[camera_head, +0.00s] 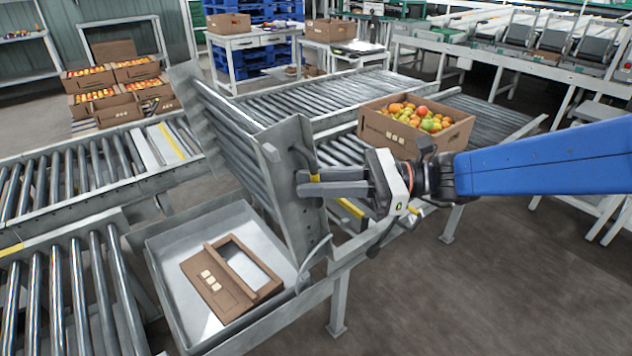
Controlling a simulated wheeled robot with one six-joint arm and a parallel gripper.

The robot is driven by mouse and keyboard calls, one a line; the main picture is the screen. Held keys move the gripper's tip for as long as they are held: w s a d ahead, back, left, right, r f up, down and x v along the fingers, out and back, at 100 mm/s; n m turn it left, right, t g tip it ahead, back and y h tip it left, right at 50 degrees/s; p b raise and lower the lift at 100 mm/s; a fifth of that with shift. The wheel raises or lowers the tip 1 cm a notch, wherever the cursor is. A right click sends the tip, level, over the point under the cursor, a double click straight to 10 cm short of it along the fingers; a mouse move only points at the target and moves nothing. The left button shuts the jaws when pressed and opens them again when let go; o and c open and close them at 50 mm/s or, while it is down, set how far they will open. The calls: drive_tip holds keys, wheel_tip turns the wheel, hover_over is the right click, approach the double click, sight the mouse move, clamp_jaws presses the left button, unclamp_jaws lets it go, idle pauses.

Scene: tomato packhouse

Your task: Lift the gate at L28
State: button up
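The gate (232,140), a hinged section of grey rollers between side plates, stands steeply raised out of the conveyor line. Its near side plate (290,190) faces me and carries a dark bar handle (304,157) with a yellow band. My gripper (312,181) reaches in from the right, its two fingers close together around the handle at the yellow band. It looks shut on the handle, though the fingers hide part of the contact. No L28 label is readable.
Below the gate, a grey metal tray (165,268) holds an empty brown carton. A carton of mixed tomatoes (385,128) stands on the rollers behind my gripper. Roller conveyors (75,290) run left and back. Clear floor (480,290) lies at the right front.

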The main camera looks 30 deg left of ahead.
clamp_jaws()
drive_tip(key=shift+n+t+h, duration=0.4)
drive_tip(key=shift+n+h, duration=0.1)
drive_tip(key=shift+h, duration=0.1)
drive_tip(key=shift+s+a+f, duration=0.35)
drive_tip(key=shift+s+f, duration=0.05)
drive_tip(key=shift+s, duration=0.5)
drive_tip(key=shift+s+a+f, duration=0.35)
drive_tip(key=shift+s+a, duration=0.05)
drive_tip(key=shift+s, duration=0.45)
drive_tip(key=shift+s+a+f, duration=0.35)
drive_tip(key=shift+s+f, duration=0.05)
drive_tip(key=shift+s, duration=0.5)
unclamp_jaws()
drive_tip(key=shift+w+d, duration=0.1)
